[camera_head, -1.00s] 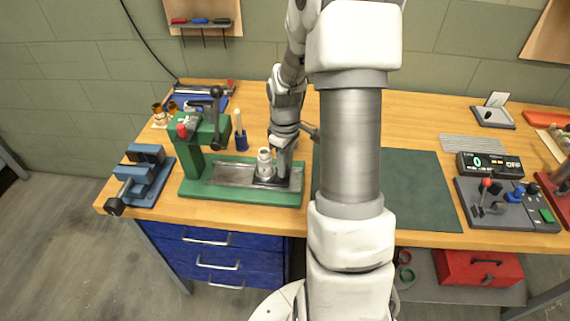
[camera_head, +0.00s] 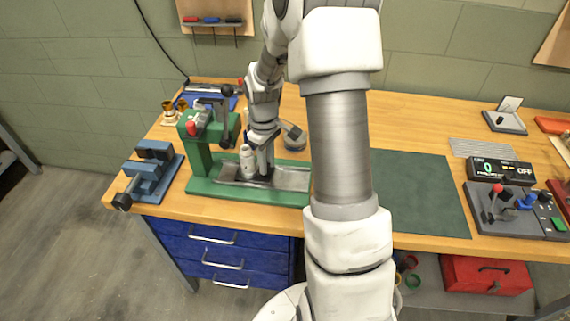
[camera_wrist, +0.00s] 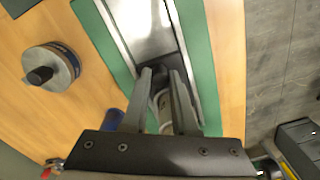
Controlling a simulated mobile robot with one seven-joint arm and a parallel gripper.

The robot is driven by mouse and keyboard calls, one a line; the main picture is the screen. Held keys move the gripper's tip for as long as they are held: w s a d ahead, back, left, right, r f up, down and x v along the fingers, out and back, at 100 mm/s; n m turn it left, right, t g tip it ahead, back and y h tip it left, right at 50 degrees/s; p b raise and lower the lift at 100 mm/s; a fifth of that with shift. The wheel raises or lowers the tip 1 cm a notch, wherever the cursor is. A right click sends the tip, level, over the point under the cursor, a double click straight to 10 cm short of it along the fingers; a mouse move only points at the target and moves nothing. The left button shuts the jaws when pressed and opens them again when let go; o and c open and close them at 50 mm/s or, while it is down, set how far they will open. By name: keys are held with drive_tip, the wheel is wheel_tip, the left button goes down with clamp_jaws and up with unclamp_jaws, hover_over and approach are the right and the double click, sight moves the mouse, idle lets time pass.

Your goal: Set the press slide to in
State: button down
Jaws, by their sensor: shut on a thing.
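The green press (camera_head: 198,155) stands on the bench at the left, with a metal track (camera_head: 292,178) along its green base. The press slide (camera_head: 256,183) is a dark carriage on this track, carrying an upright pale cylinder (camera_head: 248,162). It sits left of the track's middle, close to the press head. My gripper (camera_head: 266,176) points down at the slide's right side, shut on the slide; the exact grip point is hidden. In the wrist view my gripper's fingers (camera_wrist: 160,72) straddle part of the slide, with the pale cylinder (camera_wrist: 165,112) partly hidden behind them.
A blue vise (camera_head: 150,172) stands left of the press. A round grey object (camera_head: 294,137) lies behind the track, also in the wrist view (camera_wrist: 50,68). A green mat (camera_head: 410,190) lies to the right. A control box (camera_head: 510,208) stands at the far right.

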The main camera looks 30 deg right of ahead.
drive_tip(key=shift+w+a, duration=0.45)
drive_tip(key=shift+a, duration=0.1)
drive_tip(key=c, duration=0.7)
unclamp_jaws()
wheel_tip(320, 180, up, 18)
drive_tip(key=shift+f+p, duration=0.25)
drive_tip(key=shift+p, duration=0.45)
